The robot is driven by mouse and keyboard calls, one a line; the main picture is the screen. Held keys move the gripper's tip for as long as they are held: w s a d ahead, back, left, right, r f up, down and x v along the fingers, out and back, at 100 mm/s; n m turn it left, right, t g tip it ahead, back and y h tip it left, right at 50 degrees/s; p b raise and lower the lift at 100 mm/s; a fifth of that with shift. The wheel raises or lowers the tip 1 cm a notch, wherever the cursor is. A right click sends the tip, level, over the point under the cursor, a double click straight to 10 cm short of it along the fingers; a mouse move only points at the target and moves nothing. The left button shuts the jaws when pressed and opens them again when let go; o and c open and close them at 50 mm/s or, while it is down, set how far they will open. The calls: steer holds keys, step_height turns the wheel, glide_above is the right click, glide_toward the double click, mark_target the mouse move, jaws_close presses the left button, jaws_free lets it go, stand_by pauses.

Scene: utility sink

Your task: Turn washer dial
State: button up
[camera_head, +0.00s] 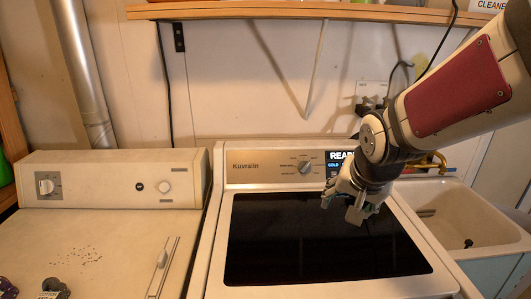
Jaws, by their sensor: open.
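The washer (218,235) stands in the middle, with a dark glass lid and a panel marked "Kuvralin" at its back. Its dial (305,167) is a round silver knob on that panel, with small markings around it. A lit display (337,158) is just right of the dial and partly hidden by my gripper. My gripper (343,209) is open and empty, pointing down above the right back part of the lid. It is to the right of the dial, lower in the picture, and apart from it.
A dryer-like machine (100,225) with a left knob (46,187) and a right knob (165,188) stands at left. A utility sink (480,215) is at right. A wooden shelf (300,11) runs above. The lid's left side is clear.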

steer(key=w+a+f+m+t+y, duration=0.15)
steer(key=w+f+m, duration=0.25)
steer(key=w+f, duration=0.4)
steer(key=m+t+y+p, duration=0.25)
steer(key=m+t, duration=0.35)
steer(key=m, duration=0.8)
glide_toward(306, 167)
steer(key=shift+y, duration=0.3)
steer(key=b+x, duration=0.1)
steer(key=x, duration=0.7)
steer(key=shift+w+d+f+b, duration=0.1)
steer(key=shift+w+f+b, duration=0.15)
steer(key=shift+w+b, duration=0.15)
steer(key=shift+s, duration=0.1)
steer(key=c, duration=1.1)
